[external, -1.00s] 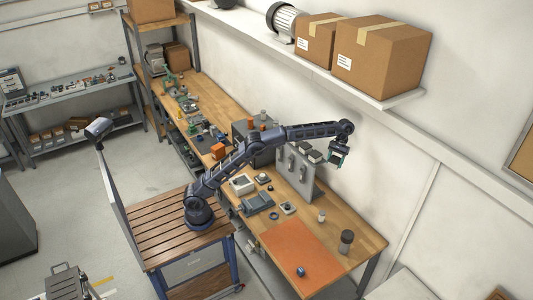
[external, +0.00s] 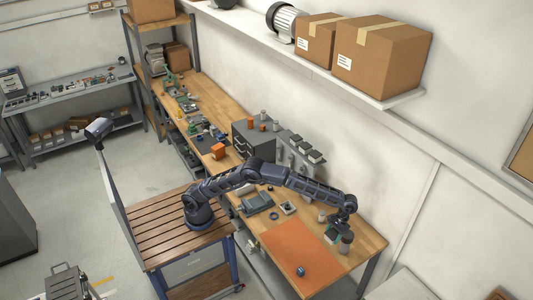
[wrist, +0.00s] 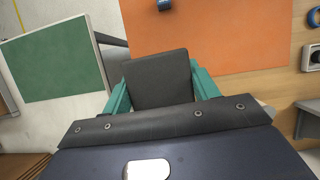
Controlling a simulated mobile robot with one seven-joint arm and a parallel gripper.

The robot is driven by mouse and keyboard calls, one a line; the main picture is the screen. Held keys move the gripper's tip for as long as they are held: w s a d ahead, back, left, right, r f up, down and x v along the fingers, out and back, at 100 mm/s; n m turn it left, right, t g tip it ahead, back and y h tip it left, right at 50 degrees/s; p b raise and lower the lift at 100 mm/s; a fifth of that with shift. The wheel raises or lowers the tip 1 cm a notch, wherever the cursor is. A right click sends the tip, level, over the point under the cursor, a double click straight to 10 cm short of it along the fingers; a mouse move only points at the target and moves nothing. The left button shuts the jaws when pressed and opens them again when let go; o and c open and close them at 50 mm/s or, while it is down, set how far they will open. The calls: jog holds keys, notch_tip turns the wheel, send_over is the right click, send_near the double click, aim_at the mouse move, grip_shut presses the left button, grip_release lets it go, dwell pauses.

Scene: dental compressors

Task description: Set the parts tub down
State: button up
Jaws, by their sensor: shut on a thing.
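My gripper (external: 333,237) is low over the right part of the wooden workbench (external: 370,243), close to the back edge of the orange mat. Its teal fingers are shut on the parts tub (wrist: 160,80), which shows in the wrist view as a dark grey, flat-faced block between them. In the external view the tub is small and mostly hidden by my gripper. I cannot tell whether its underside touches the bench.
A dark jar (external: 346,243) stands just right of my gripper, and a small pale bottle (external: 322,216) stands to its left. The orange mat (external: 300,252) is clear except for a small blue part (external: 300,271). A blue ring (external: 274,215) lies further left.

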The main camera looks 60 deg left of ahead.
aim_at(330, 241)
jog(key=s+d, duration=0.1)
jog(key=s+f, duration=0.1)
jog(key=shift+s+d+f, duration=0.3)
jog(key=shift+d, duration=0.1)
jog(key=shift+s+d+f, duration=0.15)
jog(key=shift+s+f, duration=0.05)
jog(key=shift+f, duration=0.1)
notch_tip(330, 241, down, 20)
jog(key=shift+r, duration=0.15)
jog(key=o, duration=1.1)
jog(key=shift+o, duration=0.2)
